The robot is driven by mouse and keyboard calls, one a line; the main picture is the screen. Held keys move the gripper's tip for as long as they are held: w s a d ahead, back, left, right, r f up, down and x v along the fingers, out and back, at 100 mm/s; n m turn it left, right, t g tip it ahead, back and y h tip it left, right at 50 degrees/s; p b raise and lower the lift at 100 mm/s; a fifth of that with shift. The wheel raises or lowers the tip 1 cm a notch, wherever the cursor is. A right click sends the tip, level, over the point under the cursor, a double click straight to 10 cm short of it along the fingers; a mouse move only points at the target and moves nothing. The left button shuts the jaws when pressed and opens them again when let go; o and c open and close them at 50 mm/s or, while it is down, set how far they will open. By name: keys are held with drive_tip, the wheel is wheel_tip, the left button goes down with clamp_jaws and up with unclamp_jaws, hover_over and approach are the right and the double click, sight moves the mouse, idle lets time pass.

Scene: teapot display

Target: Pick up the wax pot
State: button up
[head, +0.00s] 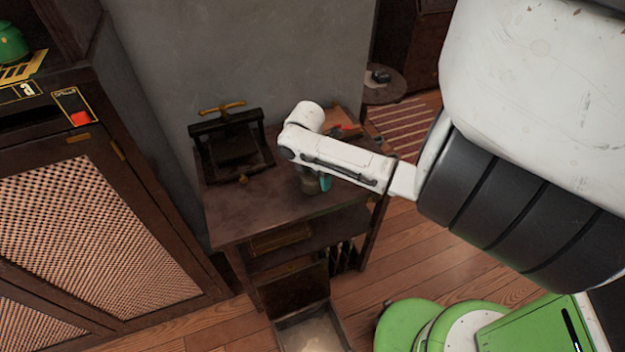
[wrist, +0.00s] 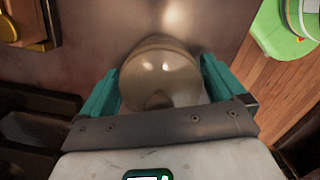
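The wax pot (wrist: 160,72) is a rounded, shiny beige-brown vessel in the middle of the wrist view, with a dark knob-like part at its near side. My gripper (wrist: 160,68) has teal fingers set wide, one on each side of the pot. The gap between fingers and pot is very small, and I cannot tell whether they touch it. In the head view, my gripper (head: 319,184) points down at the desk top beneath my white forearm. The pot (head: 309,184) is partly hidden there by the arm and fingers.
The dark wooden desk (head: 240,217) carries a black press with a brass handle (head: 232,150) at the left. A reddish-brown item (head: 347,127) lies behind my arm. A lattice-door cabinet (head: 95,235) stands left. The desk's front left is clear.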

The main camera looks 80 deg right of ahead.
drive_tip(key=c, duration=1)
drive_tip(key=shift+c, duration=0.4)
drive_tip(key=shift+r, duration=0.15)
